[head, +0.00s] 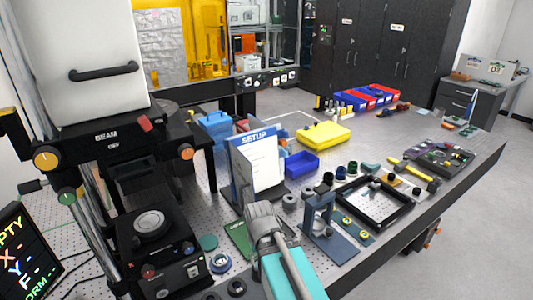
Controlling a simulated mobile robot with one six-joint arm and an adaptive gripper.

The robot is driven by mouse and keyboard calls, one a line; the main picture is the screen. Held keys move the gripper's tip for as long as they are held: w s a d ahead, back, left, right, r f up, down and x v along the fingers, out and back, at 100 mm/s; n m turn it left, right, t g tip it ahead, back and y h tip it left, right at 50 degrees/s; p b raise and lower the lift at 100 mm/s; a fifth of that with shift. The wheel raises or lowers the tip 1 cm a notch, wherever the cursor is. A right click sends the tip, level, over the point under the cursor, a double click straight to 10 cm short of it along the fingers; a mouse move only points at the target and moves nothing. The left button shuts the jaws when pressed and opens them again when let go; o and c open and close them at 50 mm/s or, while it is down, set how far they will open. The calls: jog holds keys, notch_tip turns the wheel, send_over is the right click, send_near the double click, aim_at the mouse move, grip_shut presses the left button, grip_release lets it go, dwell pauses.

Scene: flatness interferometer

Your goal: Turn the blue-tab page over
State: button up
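A stand-up board with a blue "SETUP" header and blue edging (238,182) stands on the perforated bench top. A white page (263,168) with faint print faces right on it. No separate blue tab can be made out at this size. My gripper (262,212), grey at the end of a turquoise arm link, is in front of the board's lower edge. I cannot tell whether it touches the board or whether its fingers are open, as they are seen from behind. I see nothing held in it.
A blue bin (302,164) and a yellow case (323,134) lie behind the board. A blue-grey bracket (322,222) and a black square frame (374,203) stand to the right. The black interferometer (155,245) is at the left. A green plate (238,238) lies beside my gripper.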

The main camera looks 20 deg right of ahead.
jog(key=w+d+r+n+t+h, duration=0.2)
jog(key=w+d+t+h, duration=0.15)
jog(key=w+d, duration=0.55)
jog(key=n+t+y, duration=0.7)
jog(key=n+t, duration=0.7)
jog(key=n, duration=2.1)
send_near(287, 132)
jog(key=s+d, duration=0.2)
jog(key=shift+s+a+n+y, duration=0.15)
jog(key=shift+s+n+y, duration=0.2)
jog(key=shift+n+y, duration=0.55)
jog(key=shift+w+h, duration=0.1)
jog(key=shift+h, duration=0.15)
jog(key=x, duration=1.3)
jog(key=shift+w+a+f, duration=0.2)
jog(key=shift+w, duration=0.15)
